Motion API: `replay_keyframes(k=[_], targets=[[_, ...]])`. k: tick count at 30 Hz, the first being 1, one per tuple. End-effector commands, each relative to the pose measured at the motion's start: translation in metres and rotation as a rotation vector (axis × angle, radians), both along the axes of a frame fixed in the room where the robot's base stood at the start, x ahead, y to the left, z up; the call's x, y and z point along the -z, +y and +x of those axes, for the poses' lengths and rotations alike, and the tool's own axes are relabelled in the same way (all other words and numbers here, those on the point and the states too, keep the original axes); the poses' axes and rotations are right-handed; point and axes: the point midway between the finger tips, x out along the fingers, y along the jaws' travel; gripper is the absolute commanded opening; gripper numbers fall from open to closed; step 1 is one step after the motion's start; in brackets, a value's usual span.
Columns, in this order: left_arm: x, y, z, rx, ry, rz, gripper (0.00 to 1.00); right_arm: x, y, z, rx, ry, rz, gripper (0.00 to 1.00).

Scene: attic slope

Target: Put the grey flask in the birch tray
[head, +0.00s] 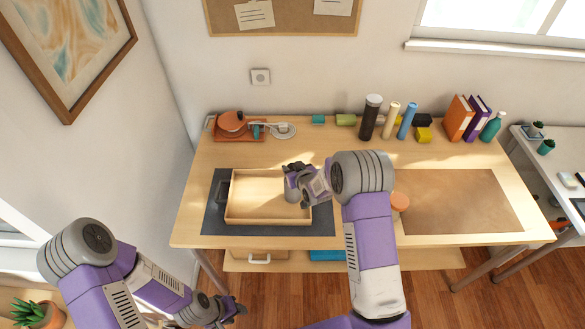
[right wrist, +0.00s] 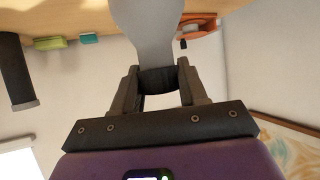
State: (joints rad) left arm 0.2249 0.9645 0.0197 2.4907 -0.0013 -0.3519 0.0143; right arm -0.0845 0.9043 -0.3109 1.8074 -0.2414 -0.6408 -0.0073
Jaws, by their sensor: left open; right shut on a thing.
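The birch tray (head: 268,222) lies on a dark mat on the desk, left of centre. My right gripper (head: 291,180) is over the right part of the tray, shut on the grey flask (head: 291,196). In the right wrist view the flask (right wrist: 152,28) stands out from between the fingers (right wrist: 158,80), with a dark band where they grip. The arm and fingers hide part of it in the head view. I cannot tell whether it touches the tray floor. My left gripper (head: 238,309) is open and empty, low in front of the desk.
A dark cylinder (head: 371,118), a cream bottle (head: 392,120), a blue bottle (head: 407,121) and books (head: 460,116) stand along the back. An orange-topped object (head: 400,202) is right of my right arm. A brown mat (head: 460,205) on the right is clear.

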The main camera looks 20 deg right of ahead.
Motion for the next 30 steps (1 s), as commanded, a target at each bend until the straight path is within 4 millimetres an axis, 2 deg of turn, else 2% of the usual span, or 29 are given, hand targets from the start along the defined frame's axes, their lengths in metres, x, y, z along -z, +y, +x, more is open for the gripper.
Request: replay_keyframes(k=[10, 11, 15, 28, 30], targets=[[0.0052, 0.0000, 0.0000, 0.000, 0.000, 0.000, 0.43, 0.0014, -0.0001, 0.0012, 0.000, -0.006, 0.001, 0.00], [0.0046, 0.0000, 0.0000, 0.000, 0.000, 0.000, 0.43, 0.0021, -0.0001, 0.0005, 0.001, -0.002, 0.000, 0.46], [0.0036, -0.0001, 0.0001, 0.000, 0.000, 0.000, 0.43, 0.0012, 0.0000, 0.0005, 0.000, -0.002, 0.000, 0.67], [-0.0023, 0.0000, 0.0001, 0.000, 0.000, 0.000, 0.43, -0.0038, 0.0000, 0.0000, 0.000, -0.002, 0.000, 0.68], [0.0001, 0.0000, 0.0002, 0.000, 0.000, 0.000, 0.43, -0.0068, -0.0013, -0.0073, 0.001, -0.002, 0.001, 0.68]])
